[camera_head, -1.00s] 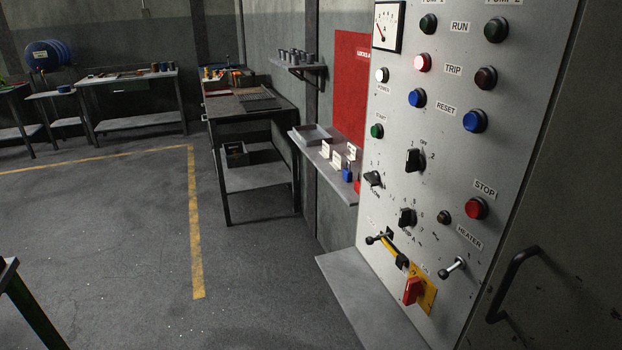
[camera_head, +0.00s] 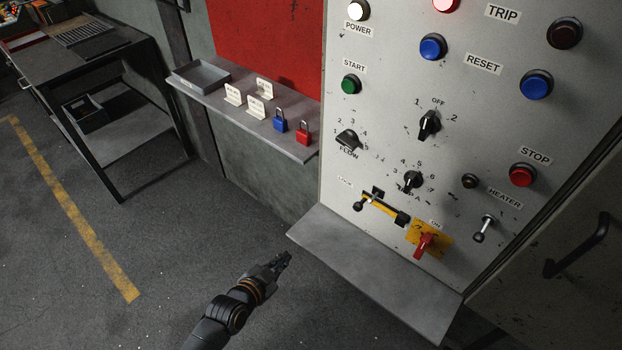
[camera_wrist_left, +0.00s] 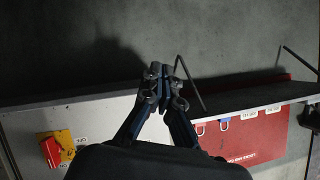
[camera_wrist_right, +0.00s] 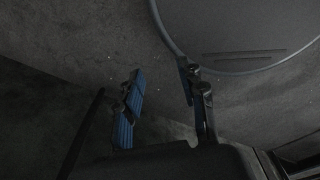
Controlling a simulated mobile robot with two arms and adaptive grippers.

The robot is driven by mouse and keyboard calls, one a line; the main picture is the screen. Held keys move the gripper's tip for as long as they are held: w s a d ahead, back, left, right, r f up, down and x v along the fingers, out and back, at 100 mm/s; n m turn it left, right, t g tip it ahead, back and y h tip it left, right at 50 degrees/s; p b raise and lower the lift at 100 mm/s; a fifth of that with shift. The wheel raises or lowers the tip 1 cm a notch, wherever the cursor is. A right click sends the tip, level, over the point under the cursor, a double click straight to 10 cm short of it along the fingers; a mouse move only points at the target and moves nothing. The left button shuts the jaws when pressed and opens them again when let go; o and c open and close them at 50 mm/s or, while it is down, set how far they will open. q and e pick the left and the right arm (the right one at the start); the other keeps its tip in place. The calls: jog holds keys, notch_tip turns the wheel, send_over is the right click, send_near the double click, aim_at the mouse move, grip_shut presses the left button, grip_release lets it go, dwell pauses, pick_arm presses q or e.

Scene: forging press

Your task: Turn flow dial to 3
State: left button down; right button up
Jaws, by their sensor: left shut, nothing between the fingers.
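The flow dial (camera_head: 347,140) is a dark knob at the left edge of the grey control panel (camera_head: 390,105), with a FLOW label under it and small numbers around it. The exact number it points to is hard to read. My left gripper (camera_head: 283,260) is shut and empty, in front of the panel's ledge and below and left of the dial, well apart from it. Its closed fingers also show in the left wrist view (camera_wrist_left: 165,85). My right gripper (camera_wrist_right: 165,95) is open and empty in the right wrist view, over the floor. It is not in the head view.
A shelf (camera_head: 240,112) with a tray, white tags and blue and red padlocks is left of the panel. A grey ledge (camera_head: 375,270) juts out below it.

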pick_arm(q)
jog(key=w+d+r+m+t+h+p, duration=0.1)
jog(key=d+r, duration=0.1)
jog(key=r, duration=0.5)
jog(key=w+d+r+m+t+h, duration=0.1)
jog(key=d+r, duration=0.2)
jog(key=r, duration=0.5)
jog(key=m+t+h+p, duration=0.1)
jog(key=m+h+p, duration=0.1)
jog(key=m+h, duration=0.1)
send_near(347, 142)
notch_tip(347, 142, down, 4)
jog(key=s, duration=0.2)
jog(key=shift+b+x, duration=0.85)
jog(key=shift+x, duration=3.7)
jog(key=shift+w+a+f, duration=0.1)
jog(key=shift+a, duration=0.05)
jog(key=shift+r+p, duration=0.65)
jog(key=shift+p, duration=0.1)
